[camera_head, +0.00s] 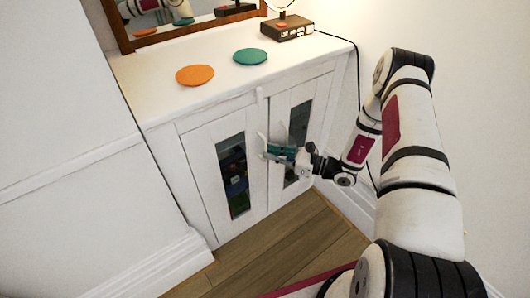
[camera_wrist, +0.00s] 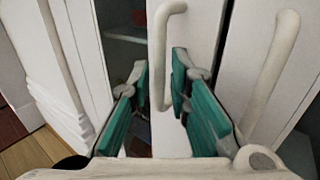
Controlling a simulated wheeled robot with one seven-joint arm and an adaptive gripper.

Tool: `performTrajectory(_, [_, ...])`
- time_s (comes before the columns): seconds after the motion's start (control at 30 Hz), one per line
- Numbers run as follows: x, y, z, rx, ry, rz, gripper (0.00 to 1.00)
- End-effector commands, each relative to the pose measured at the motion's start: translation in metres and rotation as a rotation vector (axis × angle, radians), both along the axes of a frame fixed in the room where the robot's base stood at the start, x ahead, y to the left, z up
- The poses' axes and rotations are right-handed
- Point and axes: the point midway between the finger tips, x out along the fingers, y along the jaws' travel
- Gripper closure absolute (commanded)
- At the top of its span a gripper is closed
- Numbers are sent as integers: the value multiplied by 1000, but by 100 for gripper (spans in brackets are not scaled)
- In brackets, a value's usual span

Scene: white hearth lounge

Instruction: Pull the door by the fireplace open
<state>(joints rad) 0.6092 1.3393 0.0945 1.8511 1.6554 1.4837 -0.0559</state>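A white cabinet (camera_head: 165,130) has two doors with narrow glass panels, a left door (camera_head: 205,185) and a right door (camera_head: 295,105); both look closed. My gripper (camera_head: 277,152), with teal finger pads, is in front of the doors near where they meet. In the wrist view my gripper (camera_wrist: 162,92) is open, and a white bar handle (camera_wrist: 160,55) stands upright between its two fingers. I cannot tell whether either finger touches it. A second bar handle (camera_wrist: 272,75) is to the right, outside the fingers. No fireplace is recognisable.
Wood floor (camera_head: 285,240) lies clear before the doors; white walls flank the cabinet.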

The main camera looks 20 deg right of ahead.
Motion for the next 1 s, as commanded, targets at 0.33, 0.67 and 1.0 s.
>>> performTrajectory(0.33, [16, 21, 0, -1, 1, 0, 82])
performTrajectory(0.67, [17, 21, 0, -1, 1, 0, 100])
performTrajectory(1.0, [15, 20, 0, 0, 1, -6, 100])
